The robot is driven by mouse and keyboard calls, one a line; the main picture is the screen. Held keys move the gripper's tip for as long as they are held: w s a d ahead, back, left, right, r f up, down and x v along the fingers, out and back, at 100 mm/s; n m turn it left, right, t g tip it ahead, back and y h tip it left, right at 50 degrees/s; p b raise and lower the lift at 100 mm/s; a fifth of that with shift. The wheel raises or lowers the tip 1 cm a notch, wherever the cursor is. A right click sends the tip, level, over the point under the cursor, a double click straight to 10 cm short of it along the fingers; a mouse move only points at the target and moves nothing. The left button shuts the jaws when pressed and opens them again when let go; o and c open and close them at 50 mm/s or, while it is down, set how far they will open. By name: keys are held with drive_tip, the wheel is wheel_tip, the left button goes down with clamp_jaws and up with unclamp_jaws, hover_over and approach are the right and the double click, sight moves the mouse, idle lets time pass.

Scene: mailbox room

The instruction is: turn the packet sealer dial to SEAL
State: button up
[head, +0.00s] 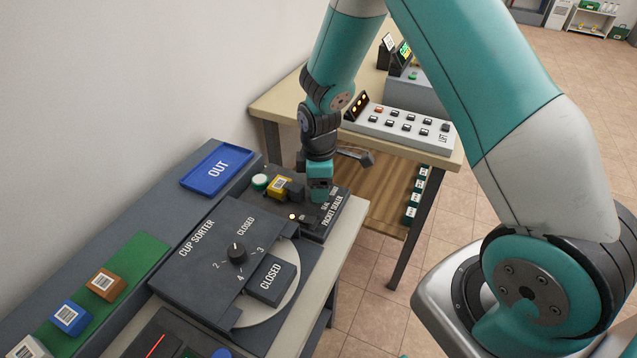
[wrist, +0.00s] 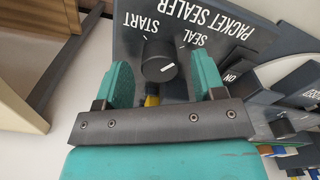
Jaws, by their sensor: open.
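The packet sealer (head: 333,208) is a dark panel beyond the cup sorter in the head view. Its lettering shows upside down in the wrist view (wrist: 235,35), with START and SEAL above the dial. The dial (wrist: 158,64) is a round black knob, and small white ticks show near both words. I cannot tell which way the dial points. My gripper (wrist: 161,75) is open, its teal fingers on either side of the dial with gaps visible. In the head view, my gripper (head: 319,190) is low over the sealer and hides the dial.
The cup sorter (head: 200,255) with its own knob (head: 237,252) stands nearer. A yellow barcoded packet (head: 279,188), a pale round button (head: 260,181) and a lit lamp (head: 292,216) are beside my gripper.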

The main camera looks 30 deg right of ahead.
drive_tip(key=shift+f, duration=0.25)
drive_tip(key=c, duration=0.9)
drive_tip(key=shift+m, duration=1.6)
drive_tip(key=o, duration=0.9)
drive_tip(key=shift+r, duration=0.1)
